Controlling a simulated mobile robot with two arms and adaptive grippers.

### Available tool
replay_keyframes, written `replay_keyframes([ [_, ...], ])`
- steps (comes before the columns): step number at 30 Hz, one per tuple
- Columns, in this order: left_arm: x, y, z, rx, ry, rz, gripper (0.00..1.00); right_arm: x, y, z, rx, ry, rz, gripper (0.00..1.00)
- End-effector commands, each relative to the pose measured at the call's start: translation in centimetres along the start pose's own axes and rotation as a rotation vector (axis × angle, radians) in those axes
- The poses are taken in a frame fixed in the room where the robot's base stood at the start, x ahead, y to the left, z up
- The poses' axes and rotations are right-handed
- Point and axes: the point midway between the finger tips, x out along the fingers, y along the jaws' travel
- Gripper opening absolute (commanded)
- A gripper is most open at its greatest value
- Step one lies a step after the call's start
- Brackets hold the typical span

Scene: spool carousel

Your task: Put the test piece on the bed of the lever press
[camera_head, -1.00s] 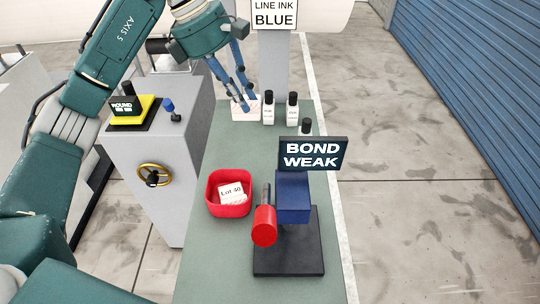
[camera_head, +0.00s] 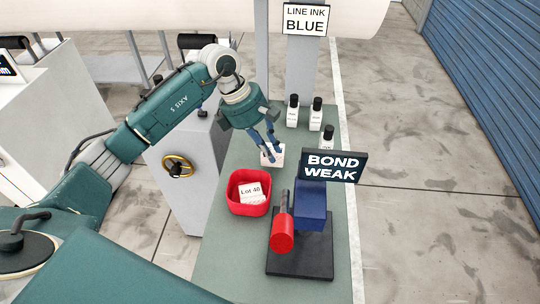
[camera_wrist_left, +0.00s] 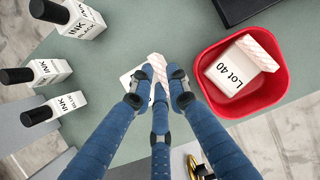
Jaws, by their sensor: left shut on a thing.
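My left gripper (camera_head: 271,146) is shut on a small white test piece (camera_head: 270,158) above the green bench, behind the red bin. In the left wrist view the pale piece (camera_wrist_left: 157,62) is between the blue fingers (camera_wrist_left: 158,82), which partly cover it. The lever press stands nearer the front, to the right of the bin, with a black base (camera_head: 290,262), a blue block (camera_head: 311,208) and a red-ended lever (camera_head: 282,234). The bed under the blue block is mostly hidden by the block and lever. My right gripper is not in view.
A red bin (camera_head: 236,205) holds white material labelled "Lot 40" (camera_head: 251,192). Several ink bottles (camera_head: 292,114) stand at the back right. A "BOND WEAK" sign (camera_head: 333,167) rises over the press. A grey cabinet with a brass handwheel (camera_head: 177,166) stands left of the bench.

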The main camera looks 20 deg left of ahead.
Motion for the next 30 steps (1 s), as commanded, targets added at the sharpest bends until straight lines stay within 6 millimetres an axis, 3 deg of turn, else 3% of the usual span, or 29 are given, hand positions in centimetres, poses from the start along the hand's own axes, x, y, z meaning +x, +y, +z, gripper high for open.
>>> replay_keyframes([
  [8,3.1,-0.1,-1.3,-0.002,0.000,-0.003,0.00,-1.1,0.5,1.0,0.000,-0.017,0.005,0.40],
  [19,3.8,0.0,-1.5,0.001,0.000,0.000,0.00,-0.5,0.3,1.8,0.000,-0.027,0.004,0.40],
  [20,3.7,0.0,-1.5,0.000,0.000,0.000,0.17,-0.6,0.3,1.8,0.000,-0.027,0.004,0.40],
  [21,3.6,0.0,-1.5,0.000,0.000,0.000,0.23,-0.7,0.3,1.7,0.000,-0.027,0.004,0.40],
  [30,3.5,-0.1,-1.4,0.000,0.000,-0.001,0.23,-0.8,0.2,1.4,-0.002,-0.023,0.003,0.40],
])
